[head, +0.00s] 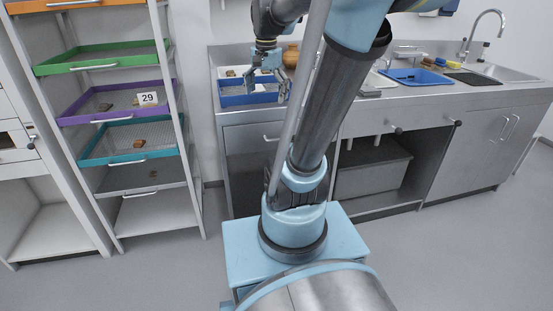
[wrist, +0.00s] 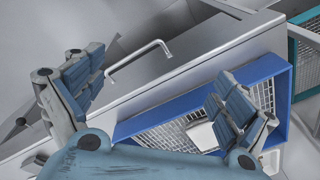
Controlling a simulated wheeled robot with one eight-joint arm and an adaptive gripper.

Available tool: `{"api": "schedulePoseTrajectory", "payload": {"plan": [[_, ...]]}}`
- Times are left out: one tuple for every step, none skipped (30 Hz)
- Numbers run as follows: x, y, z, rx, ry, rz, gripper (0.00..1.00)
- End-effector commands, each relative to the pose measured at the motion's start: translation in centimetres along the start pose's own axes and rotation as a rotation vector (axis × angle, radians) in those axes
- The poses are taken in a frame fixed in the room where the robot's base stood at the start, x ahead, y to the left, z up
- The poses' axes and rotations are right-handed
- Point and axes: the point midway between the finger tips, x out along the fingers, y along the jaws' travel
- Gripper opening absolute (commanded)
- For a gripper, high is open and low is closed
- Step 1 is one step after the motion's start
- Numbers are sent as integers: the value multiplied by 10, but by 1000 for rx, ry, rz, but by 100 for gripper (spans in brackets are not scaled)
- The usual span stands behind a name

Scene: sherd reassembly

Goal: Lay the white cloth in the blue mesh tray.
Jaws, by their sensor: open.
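The blue mesh tray (head: 238,101) sits on the left end of the steel counter. In the wrist view its blue rim (wrist: 265,69) and wire mesh show at the lower right. A flat white piece (wrist: 202,136) lies in it; I cannot tell whether it is the cloth or a label. My gripper (head: 268,86) is open at the tray, fingers pointing down. In the wrist view my gripper (wrist: 160,97) has its fingers wide apart with nothing between them; one finger overlaps the tray. A whitish flat thing (head: 379,82) on the counter is partly behind my arm.
A plain blue tray (head: 415,76) lies near the sink (head: 505,72). A brown pot (head: 291,56) stands behind the mesh tray. A rack at left holds green, purple (head: 75,120) and teal (head: 90,160) trays; a "29" card (head: 147,98) marks the purple one. The floor in front is clear.

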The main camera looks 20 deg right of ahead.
Motion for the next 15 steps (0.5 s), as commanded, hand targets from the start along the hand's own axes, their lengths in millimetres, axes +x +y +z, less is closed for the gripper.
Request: {"api": "schedulePoseTrajectory", "payload": {"plan": [[10, 12, 12, -54, 5, -4, 94], [16, 18, 19, -91, 9, -8, 94], [23, 26, 27, -141, 14, -12, 94], [29, 32, 33, -178, 18, -14, 94], [35, 38, 40, -215, 22, -17, 94], [44, 46, 48, -265, 27, -19, 94], [50, 52, 54, -302, 31, -21, 94], [57, 57, 60, -339, 36, -23, 94], [66, 64, 67, -389, 42, -26, 94], [74, 70, 73, -426, 47, -28, 94], [81, 76, 79, -462, 51, -29, 94], [90, 82, 86, -511, 57, -31, 94], [97, 87, 91, -545, 61, -32, 94], [104, 92, 96, -578, 65, -33, 94], [113, 97, 101, -618, 71, -34, 94]]}}
